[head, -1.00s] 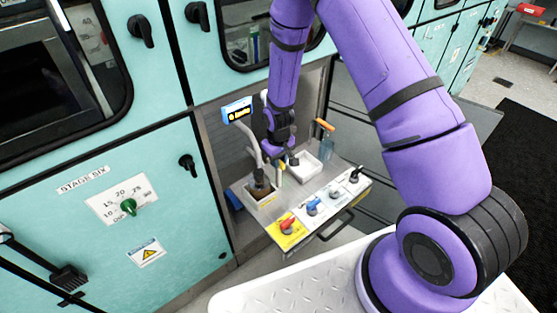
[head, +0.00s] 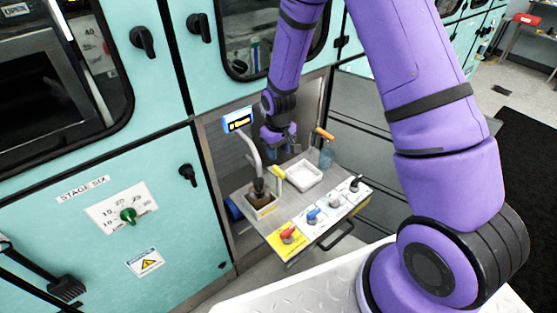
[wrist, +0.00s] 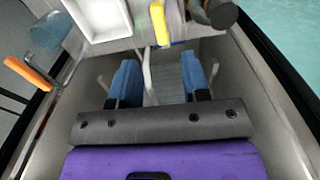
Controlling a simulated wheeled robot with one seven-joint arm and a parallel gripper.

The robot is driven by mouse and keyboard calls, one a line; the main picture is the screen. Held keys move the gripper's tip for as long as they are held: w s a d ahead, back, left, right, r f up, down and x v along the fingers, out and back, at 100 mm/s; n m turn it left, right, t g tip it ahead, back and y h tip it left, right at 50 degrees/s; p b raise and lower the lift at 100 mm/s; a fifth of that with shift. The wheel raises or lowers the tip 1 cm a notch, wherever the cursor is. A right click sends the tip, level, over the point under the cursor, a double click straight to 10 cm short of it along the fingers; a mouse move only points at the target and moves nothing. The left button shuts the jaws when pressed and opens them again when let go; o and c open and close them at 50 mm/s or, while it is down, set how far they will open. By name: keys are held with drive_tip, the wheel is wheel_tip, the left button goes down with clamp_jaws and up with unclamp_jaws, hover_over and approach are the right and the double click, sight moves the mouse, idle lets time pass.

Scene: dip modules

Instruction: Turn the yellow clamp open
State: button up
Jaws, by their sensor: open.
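The yellow clamp (head: 277,173) is a small upright yellow piece above the grey work surface, beside the bent grey pipe. In the wrist view the yellow clamp (wrist: 159,22) shows near the top, ahead of the gap between my fingers. My gripper (head: 279,148) is above and behind the clamp, apart from it. In the wrist view my gripper (wrist: 160,75) has its two blue fingers wide apart with nothing held between them. The clamp's mounting is too small to make out clearly.
A dark-topped brown bottle (head: 259,190) stands in a small box left of the clamp. A white tray (head: 318,181) lies to the right, by an orange-handled valve (head: 324,133). A small display (head: 238,122) stands at left. Coloured knobs, including a red one (head: 288,234), line the front.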

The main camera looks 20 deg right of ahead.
drive_tip(key=shift+r, duration=1.1)
